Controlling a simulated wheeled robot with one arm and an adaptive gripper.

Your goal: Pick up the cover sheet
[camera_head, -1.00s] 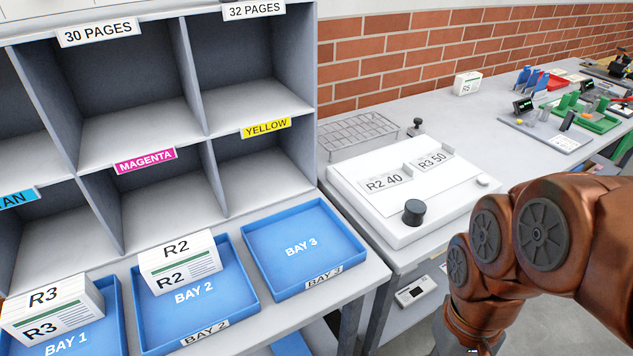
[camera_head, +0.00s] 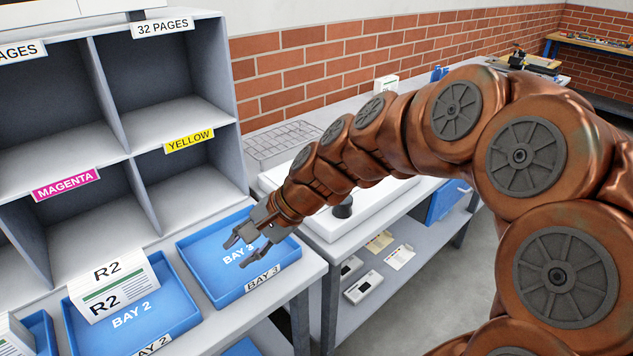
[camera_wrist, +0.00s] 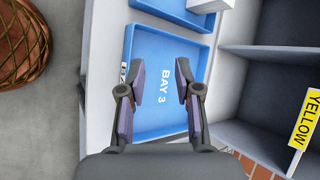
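My gripper (camera_head: 238,252) hangs over the blue BAY 3 tray (camera_head: 188,262), fingers pointing down and spread. In the wrist view my gripper (camera_wrist: 160,88) is open, with nothing between its fingers, and the BAY 3 tray (camera_wrist: 150,45) below it looks empty. No sheet is clearly marked as a cover sheet. The nearest printed paper is a white R2 stack (camera_head: 112,287) standing in the BAY 2 tray (camera_head: 185,322), left of my gripper; part of it shows at the top of the wrist view (camera_wrist: 210,4).
Grey shelving with MAGENTA (camera_head: 65,184) and YELLOW (camera_head: 190,141) labels rises behind the trays. A white device (camera_head: 330,222) stands right of BAY 3, partly hidden by my arm. A wire rack (camera_head: 280,143) lies behind it.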

